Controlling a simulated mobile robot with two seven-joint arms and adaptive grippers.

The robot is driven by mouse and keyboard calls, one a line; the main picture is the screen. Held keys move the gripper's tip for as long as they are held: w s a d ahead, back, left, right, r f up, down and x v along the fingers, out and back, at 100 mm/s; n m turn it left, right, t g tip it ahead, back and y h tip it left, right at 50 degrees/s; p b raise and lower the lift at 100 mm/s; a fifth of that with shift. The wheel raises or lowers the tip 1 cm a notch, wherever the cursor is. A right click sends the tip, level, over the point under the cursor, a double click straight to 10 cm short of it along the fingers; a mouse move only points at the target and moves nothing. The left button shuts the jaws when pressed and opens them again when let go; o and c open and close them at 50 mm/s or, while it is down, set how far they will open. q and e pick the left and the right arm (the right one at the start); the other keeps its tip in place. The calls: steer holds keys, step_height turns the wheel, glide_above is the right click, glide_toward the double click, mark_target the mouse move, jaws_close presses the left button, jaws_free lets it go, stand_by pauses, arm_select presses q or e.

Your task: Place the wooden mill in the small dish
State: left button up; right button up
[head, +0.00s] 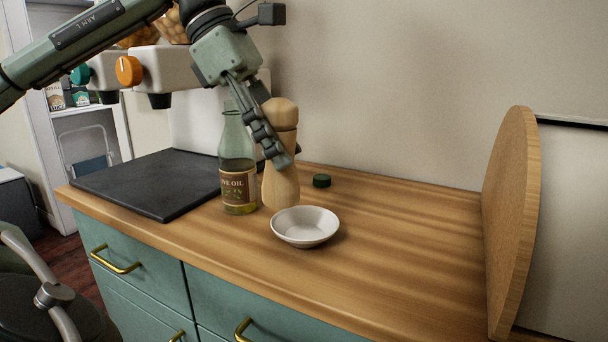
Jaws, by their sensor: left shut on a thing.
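The wooden mill (283,187) is upright, with a round knob on top, just behind and left of the small dish. My left gripper (279,158) is shut on the mill at its upper body, and the fingers hide part of it. I cannot tell whether the mill's base touches the counter. The small white dish (305,227) sits on the wooden counter and looks empty. My right gripper is not in view.
An olive oil bottle (238,172) stands close left of the mill. A small dark green cap (321,181) lies behind the dish. A black slab (150,183) covers the counter's left. A round wooden board (512,222) leans at the right. The counter (405,240) between is clear.

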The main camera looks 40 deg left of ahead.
arm_select(q)
steer(key=w+f, duration=0.1)
steer(key=f, duration=0.1)
steer(key=w+d+f, duration=0.1)
steer(key=f, duration=0.1)
steer(key=w+f, duration=0.1)
steer(key=shift+d+f+b, duration=0.25)
steer(key=shift+f+b, duration=0.05)
steer(key=shift+f, duration=0.1)
steer(key=shift+w+f, duration=0.1)
steer(key=shift+f, duration=0.05)
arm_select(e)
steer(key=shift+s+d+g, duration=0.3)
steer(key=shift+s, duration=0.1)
arm_select(q)
steer(key=shift+f, duration=0.1)
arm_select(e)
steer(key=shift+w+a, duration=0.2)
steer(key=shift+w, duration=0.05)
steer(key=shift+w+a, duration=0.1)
